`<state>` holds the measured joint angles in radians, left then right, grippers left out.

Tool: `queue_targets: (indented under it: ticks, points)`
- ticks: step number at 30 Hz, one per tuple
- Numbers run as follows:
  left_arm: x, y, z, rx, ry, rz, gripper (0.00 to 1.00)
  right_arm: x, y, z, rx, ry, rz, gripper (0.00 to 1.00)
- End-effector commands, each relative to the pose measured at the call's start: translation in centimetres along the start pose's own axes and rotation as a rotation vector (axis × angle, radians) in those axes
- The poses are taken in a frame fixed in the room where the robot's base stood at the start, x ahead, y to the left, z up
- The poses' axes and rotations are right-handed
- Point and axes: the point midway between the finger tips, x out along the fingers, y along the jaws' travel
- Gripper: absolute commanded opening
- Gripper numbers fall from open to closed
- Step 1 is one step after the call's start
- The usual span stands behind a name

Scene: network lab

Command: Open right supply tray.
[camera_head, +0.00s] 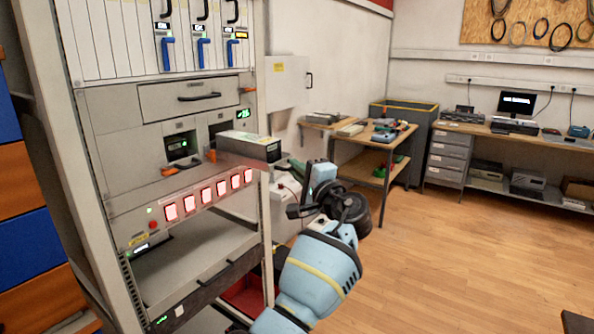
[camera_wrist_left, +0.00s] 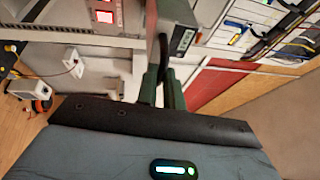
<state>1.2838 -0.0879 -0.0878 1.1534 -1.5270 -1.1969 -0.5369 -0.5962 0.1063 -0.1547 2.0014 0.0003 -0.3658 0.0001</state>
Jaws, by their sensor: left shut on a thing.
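The right supply tray (camera_head: 250,147) is a long grey box with a green-marked end. In the head view it sticks well out of its dark slot in the rack, roughly level. My left gripper (camera_head: 291,168) is at its outer end and is shut on its handle. In the left wrist view the fingers (camera_wrist_left: 161,88) close on a dark upright handle (camera_wrist_left: 163,50), beside the tray's body (camera_wrist_left: 186,34). The exact finger contact is partly hidden in the head view. The left supply unit (camera_head: 181,145) sits inside its own slot. My right gripper is not in view.
The rack (camera_head: 100,170) has a panel of lit red switches (camera_head: 205,194) just below the tray and a handled drawer (camera_head: 195,97) above. A wooden trolley (camera_head: 378,134) and a workbench (camera_head: 505,133) stand farther back.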

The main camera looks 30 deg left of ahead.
Motion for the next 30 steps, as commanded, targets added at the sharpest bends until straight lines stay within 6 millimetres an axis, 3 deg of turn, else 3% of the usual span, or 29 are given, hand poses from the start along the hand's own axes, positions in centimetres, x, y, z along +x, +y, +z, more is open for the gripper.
queue_targets:
  ticks: [2,3,7,18,30]
  points:
    - [0.0,0.1,0.0,0.001,0.0,0.001,0.0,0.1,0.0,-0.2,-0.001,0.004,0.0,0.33]
    - [0.0,0.1,0.0,0.001,0.0,0.001,0.13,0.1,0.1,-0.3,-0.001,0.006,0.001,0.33]
    - [0.0,0.1,0.0,0.0,0.0,0.001,0.3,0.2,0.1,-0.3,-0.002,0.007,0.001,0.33]
    - [-0.5,0.1,-0.1,0.0,0.002,0.001,0.31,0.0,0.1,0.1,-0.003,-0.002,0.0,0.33]
    - [-6.3,0.2,-0.1,0.001,0.003,0.002,0.31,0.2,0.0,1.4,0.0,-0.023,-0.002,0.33]
